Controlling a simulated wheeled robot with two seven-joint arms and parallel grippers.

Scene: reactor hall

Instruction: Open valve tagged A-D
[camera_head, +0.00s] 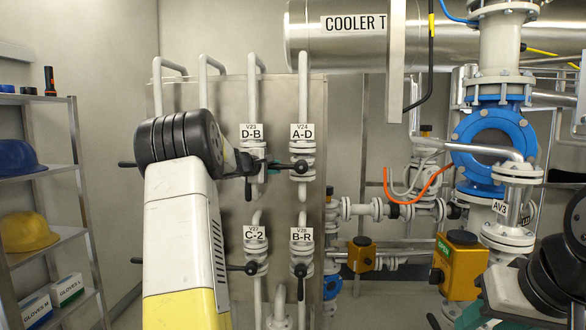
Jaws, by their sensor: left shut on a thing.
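The valve tagged A-D (302,131) is a white valve on a vertical pipe of the metal panel. Its black handle (285,166) points left from the valve body (302,160). My left gripper (266,167) comes in from the left and is shut on the outer end of this handle. My forearm and wrist hide part of the panel and the gripper's near side. My right arm shows at the lower right corner; the part near its gripper (470,316) is cut off by the frame edge, so its jaws cannot be made out.
Close by are valves D-B (252,131), C-2 (256,234) and B-R (301,236). A blue and white pump section (484,147), a yellow box (459,262) and pipes stand at right. A shelf with helmets (35,240) stands at left.

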